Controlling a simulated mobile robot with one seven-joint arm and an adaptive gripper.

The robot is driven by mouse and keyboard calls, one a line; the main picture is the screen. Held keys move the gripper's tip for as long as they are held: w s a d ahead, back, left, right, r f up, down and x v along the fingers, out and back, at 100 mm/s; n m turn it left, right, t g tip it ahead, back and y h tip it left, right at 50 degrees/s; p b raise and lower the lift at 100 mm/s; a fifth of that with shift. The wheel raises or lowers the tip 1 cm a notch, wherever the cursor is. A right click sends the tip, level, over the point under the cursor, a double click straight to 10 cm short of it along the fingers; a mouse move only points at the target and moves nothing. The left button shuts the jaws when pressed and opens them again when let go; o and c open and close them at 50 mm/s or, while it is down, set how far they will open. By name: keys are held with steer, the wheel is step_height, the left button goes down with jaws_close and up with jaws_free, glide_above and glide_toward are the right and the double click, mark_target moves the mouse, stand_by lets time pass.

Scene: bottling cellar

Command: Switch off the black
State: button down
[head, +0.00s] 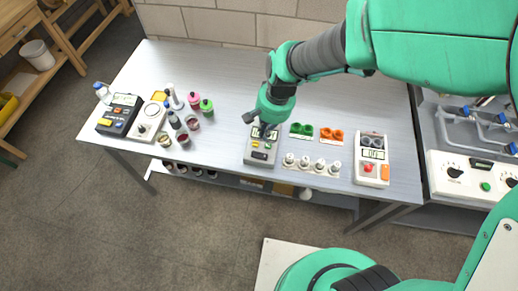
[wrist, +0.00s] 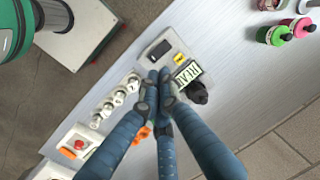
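The task line names only "the black". A black instrument with a display and coloured buttons (head: 120,112) lies at the left of the table. A grey instrument (head: 261,158) lies at the table's front middle, with a black rocker (head: 259,156), a yellow button and a display. In the wrist view, its black rocker (wrist: 159,49), yellow button (wrist: 180,57), lit display (wrist: 188,73) and a black knob (wrist: 198,93) show. My gripper (wrist: 160,82) is shut and empty, its blue fingertips together over the grey instrument, hiding part of it. Whether they touch it I cannot tell.
A white instrument with a red button (head: 372,160) is to the right. Several white fittings (head: 312,164), green rings (head: 301,130) and orange rings (head: 332,135) lie between. Small bottles and jars (head: 190,110) stand left. The table (head: 235,75) is clear behind.

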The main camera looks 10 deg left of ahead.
mark_target(257, 156)
steer(key=shift+f, duration=0.1)
steer(key=f+b, duration=0.1)
steer(key=f, duration=0.3)
steer(key=a+f+b, duration=0.1)
steer(key=f, duration=0.4)
steer(key=a+f+b, duration=0.1)
steer(key=f, duration=0.3)
steer(key=shift+f, duration=0.3)
steer(key=shift+a, duration=0.1)
